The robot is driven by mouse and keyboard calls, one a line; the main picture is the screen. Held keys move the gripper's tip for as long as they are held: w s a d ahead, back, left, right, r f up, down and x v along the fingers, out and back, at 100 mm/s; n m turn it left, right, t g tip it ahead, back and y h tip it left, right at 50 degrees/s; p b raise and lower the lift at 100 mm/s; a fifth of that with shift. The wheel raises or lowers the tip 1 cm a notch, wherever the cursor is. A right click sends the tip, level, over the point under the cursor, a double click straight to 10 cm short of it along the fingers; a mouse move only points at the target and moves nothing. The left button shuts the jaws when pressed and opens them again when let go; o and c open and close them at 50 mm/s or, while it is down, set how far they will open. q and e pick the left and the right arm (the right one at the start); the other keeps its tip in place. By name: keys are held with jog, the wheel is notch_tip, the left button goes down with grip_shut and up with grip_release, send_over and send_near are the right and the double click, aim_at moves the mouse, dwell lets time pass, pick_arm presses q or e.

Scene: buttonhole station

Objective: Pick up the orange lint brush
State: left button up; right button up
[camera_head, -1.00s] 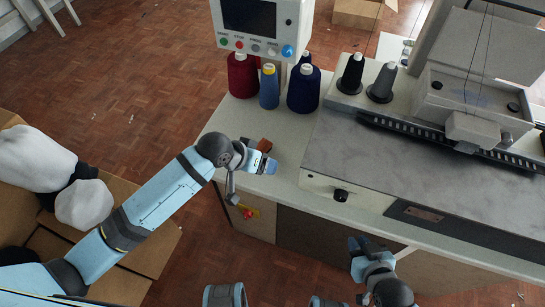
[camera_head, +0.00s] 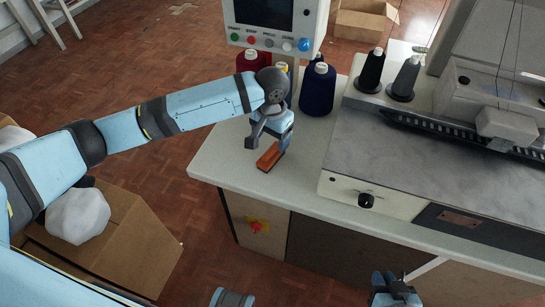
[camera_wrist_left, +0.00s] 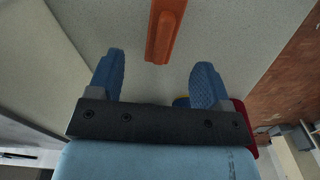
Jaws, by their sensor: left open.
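The orange lint brush (camera_head: 269,157) lies on the pale tabletop near its left corner, in the head view. In the left wrist view the brush (camera_wrist_left: 165,32) enters from the top edge, its near end just beyond the gap between my fingertips. My left gripper (camera_head: 282,138) points down over the table beside the brush, partly hidden by its own wrist. In the left wrist view the left gripper (camera_wrist_left: 160,65) is open and empty, fingers spread wide. My right gripper (camera_head: 395,288) is at the bottom edge of the head view, in front of the table; its jaws are unclear.
Thread cones, red (camera_head: 253,60) and dark blue (camera_head: 318,90), stand behind my left gripper below a control panel (camera_head: 270,42). The sewing machine bed (camera_head: 420,150) fills the right side. The table (camera_head: 225,160) is bare left of the brush. A cardboard box (camera_head: 135,235) stands on the floor.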

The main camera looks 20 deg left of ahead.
aim_at(271, 149)
pick_arm(q)
notch_tip(271, 149, down, 3)
jog(key=f, duration=0.1)
jog(key=f+b, duration=0.1)
jog(key=f, duration=0.3)
jog(key=shift+w+a+f, duration=0.1)
jog(key=shift+w+f, duration=0.05)
jog(key=shift+w, duration=0.2)
jog(key=c, duration=1)
jog(key=shift+c, duration=0.2)
notch_tip(271, 149, up, 20)
jog(key=p, duration=0.2)
jog(key=shift+p, duration=0.3)
